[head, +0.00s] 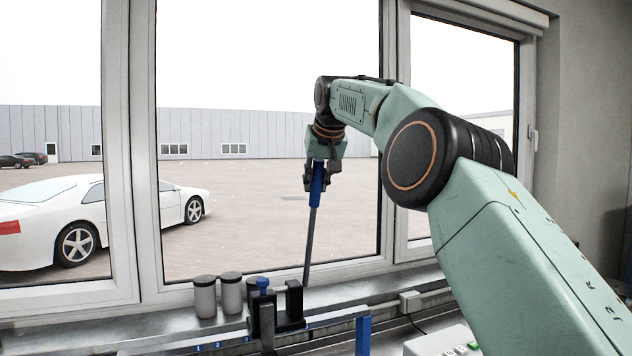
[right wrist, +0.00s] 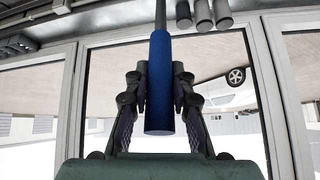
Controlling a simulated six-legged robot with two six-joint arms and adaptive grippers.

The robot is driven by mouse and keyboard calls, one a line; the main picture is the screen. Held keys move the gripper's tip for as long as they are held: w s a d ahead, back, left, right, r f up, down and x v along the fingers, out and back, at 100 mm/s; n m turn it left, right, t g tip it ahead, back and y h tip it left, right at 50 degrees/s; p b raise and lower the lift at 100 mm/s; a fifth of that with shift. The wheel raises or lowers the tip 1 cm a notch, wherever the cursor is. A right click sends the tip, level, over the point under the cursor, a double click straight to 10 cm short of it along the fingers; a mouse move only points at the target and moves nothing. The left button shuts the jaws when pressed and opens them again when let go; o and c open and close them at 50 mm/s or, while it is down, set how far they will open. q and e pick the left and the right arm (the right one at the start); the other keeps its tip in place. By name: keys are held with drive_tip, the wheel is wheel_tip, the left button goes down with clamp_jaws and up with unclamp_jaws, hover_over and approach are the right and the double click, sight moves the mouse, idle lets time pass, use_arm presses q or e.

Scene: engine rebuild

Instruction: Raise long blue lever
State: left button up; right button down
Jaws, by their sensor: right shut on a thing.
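The long blue lever (head: 312,220) stands nearly upright in the head view, a grey rod with a blue grip at its top. Its foot goes down behind the black bracket on the bench. My right gripper (head: 317,185) is shut around the blue grip. In the right wrist view, the blue grip (right wrist: 160,85) lies between the two fingers of my right gripper (right wrist: 160,95). The grip's end sticks out toward the palm. My left gripper is not in view.
A black bracket (head: 294,302) and a short lever with a blue knob (head: 262,284) stand at the lever's foot. Grey cylinders (head: 205,297) stand left of them. The window (head: 270,130) is close behind.

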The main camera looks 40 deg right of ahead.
drive_tip(key=shift+f, duration=0.25)
drive_tip(key=c, duration=1.4)
unclamp_jaws()
drive_tip(key=shift+c, duration=0.2)
drive_tip(key=o, duration=0.3)
drive_tip(key=shift+r, duration=0.25)
drive_tip(key=v, duration=1.1)
drive_tip(key=shift+s+a+r, duration=0.1)
drive_tip(key=shift+s+r, duration=0.15)
drive_tip(key=shift+s, duration=0.1)
